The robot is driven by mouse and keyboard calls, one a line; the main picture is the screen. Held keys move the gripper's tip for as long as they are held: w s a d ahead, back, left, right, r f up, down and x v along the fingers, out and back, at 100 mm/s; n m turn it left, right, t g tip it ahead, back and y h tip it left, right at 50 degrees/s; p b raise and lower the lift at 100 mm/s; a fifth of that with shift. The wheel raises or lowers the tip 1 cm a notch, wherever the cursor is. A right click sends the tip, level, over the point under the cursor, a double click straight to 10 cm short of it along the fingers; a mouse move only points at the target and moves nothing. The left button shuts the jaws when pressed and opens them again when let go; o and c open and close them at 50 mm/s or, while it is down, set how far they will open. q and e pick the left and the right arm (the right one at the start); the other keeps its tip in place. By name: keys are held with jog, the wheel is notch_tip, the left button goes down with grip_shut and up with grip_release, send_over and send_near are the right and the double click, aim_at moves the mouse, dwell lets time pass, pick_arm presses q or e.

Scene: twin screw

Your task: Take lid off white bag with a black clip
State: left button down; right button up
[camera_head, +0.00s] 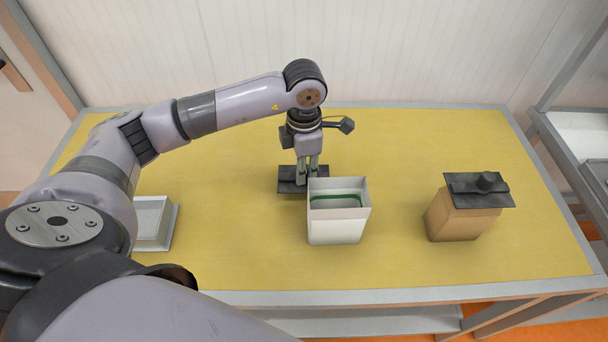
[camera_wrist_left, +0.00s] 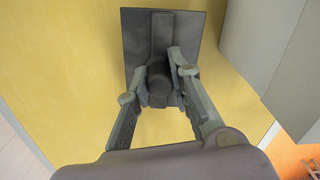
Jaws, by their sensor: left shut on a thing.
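A white bag (camera_head: 337,228) stands upright and open-topped near the middle of the table, with a green band visible inside. A black clip lid (camera_head: 289,185) is just behind and left of it, on or close above the table; I cannot tell which. My left gripper (camera_head: 307,178) points down at this lid, behind the white bag. In the left wrist view my left gripper (camera_wrist_left: 158,82) is shut on the knob of the black lid (camera_wrist_left: 190,30), with the flat plate beyond the fingers. My right gripper is not in view.
A brown bag (camera_head: 455,222) with its own black lid (camera_head: 478,190) stands at the right. A grey-white box (camera_head: 152,222) is at the left, partly behind my arm. The yellow table (camera_head: 410,150) is clear at the back and between the bags.

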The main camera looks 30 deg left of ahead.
pick_arm(q)
notch_tip(320, 180, down, 4)
jog(key=shift+s+r+p, duration=0.1)
jog(key=shift+r+p, duration=0.15)
jog(key=shift+p, duration=0.1)
jog(key=shift+f, duration=0.1)
jog(key=shift+f, duration=0.1)
jog(key=shift+f+b, duration=0.15)
jog(key=shift+b, duration=0.15)
jog(key=c, duration=1.4)
grip_release()
jog(key=shift+c, duration=0.2)
